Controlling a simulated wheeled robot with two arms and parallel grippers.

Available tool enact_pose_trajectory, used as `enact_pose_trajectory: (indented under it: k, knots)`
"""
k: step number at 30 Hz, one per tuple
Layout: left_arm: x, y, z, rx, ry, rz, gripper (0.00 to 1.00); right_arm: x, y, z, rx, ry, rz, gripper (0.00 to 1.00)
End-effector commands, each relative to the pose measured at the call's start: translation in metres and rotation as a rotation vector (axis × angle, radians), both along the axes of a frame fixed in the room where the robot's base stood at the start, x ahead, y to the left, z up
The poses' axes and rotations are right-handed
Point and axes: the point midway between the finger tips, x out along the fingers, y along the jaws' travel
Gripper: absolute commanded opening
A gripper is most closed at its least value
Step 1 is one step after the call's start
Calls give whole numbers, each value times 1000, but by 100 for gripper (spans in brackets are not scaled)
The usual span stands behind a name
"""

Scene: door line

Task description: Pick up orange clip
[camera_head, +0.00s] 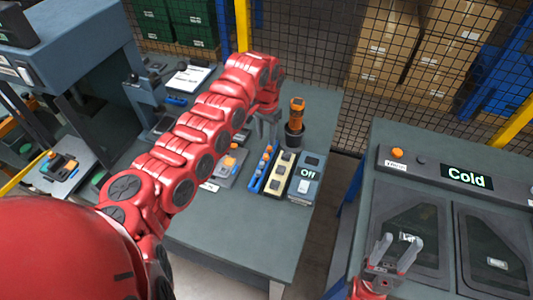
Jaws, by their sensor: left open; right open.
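I cannot tell for certain which item is the orange clip. Small orange pieces lie on a grey fixture (226,168) on the table, partly hidden behind my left arm. Other orange parts (66,161) show in the machine at the far left. My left gripper (268,128) is open and points down over the table, behind the blue rack, and nothing shows between its fingers. My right gripper (396,250) is open and empty, in front of the dark panel at the right.
An orange-topped tool (297,112) stands upright in a black holder. A blue rack (257,180), a yellow strip (279,175) and a box reading "Off" (306,177) stand side by side. The table (255,240) is clear in front. The right station (430,172) reads "Cold".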

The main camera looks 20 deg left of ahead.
Motion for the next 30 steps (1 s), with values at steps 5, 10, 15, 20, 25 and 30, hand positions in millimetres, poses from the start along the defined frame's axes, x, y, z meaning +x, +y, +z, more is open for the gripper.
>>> enact_pose_trajectory:
  k: [5,10,15,20,25,30]
  knots:
    - [-1,0,-21,2,3,0,44,0,0,11,0,0,0,50]
    - [-2,0,-29,1,2,1,44,0,0,17,0,0,0,50]
    - [-8,-2,-49,-1,6,1,44,0,0,37,0,0,0,50]
    - [-8,-2,-74,-1,1,1,44,0,0,40,0,0,0,50]
    - [-7,-1,-79,1,-1,1,44,0,0,39,0,0,0,50]
    - [-7,-1,-79,1,-1,1,24,0,0,39,0,0,0,50]
